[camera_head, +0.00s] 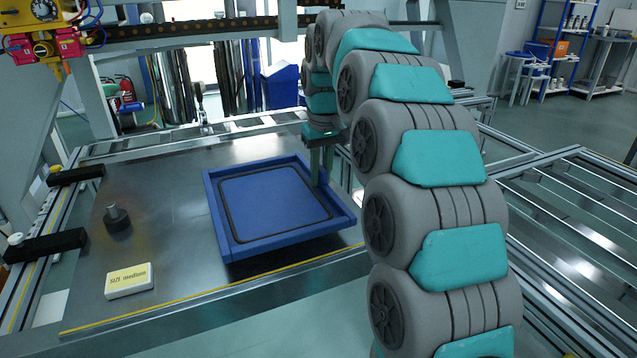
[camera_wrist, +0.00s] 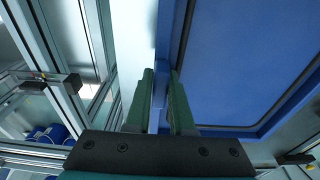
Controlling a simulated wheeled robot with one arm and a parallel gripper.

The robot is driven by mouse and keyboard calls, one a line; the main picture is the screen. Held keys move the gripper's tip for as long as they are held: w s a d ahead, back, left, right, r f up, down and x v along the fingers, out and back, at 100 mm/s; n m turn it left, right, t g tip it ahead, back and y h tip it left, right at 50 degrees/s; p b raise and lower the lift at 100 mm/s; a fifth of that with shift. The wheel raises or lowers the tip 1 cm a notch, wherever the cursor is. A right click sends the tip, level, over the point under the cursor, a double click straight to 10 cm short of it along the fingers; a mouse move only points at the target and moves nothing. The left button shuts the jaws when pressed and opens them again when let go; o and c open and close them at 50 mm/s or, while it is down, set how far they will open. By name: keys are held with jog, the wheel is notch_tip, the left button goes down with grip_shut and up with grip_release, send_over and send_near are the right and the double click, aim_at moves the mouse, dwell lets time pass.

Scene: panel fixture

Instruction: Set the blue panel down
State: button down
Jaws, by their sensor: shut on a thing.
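The blue panel (camera_head: 275,205) is a square tray-like piece with a raised rim and a dark line set inside it. In the head view it is over the grey metal plate (camera_head: 165,190), slightly tilted; I cannot tell whether its lower edge touches the plate. My gripper (camera_head: 322,180) is at the panel's right rim, fingers pointing down. In the wrist view my gripper (camera_wrist: 161,90) has its two green fingers closed on either side of the blue rim (camera_wrist: 163,50), with the panel's flat face (camera_wrist: 245,60) to the right. The panel's underside is hidden.
A dark knob-like weight (camera_head: 117,218) stands on the plate left of the panel. Black clamps (camera_head: 45,245) sit on the left edge. Metal frame rails (camera_head: 560,215) run along the right.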

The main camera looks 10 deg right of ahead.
jog(key=shift+w+a, duration=0.2)
jog(key=shift+w, duration=0.3)
jog(key=shift+f, duration=1.75)
jog(key=shift+f, duration=0.15)
jog(key=c, duration=0.8)
grip_release()
jog(key=r, duration=0.6)
jog(key=s+r, duration=0.1)
jog(key=r, duration=0.2)
jog(key=shift+d+r, duration=0.15)
jog(key=shift+r, duration=0.05)
jog(key=shift+s+r+p, duration=0.2)
jog(key=shift+r+p, duration=0.35)
jog(key=shift+r, duration=0.9)
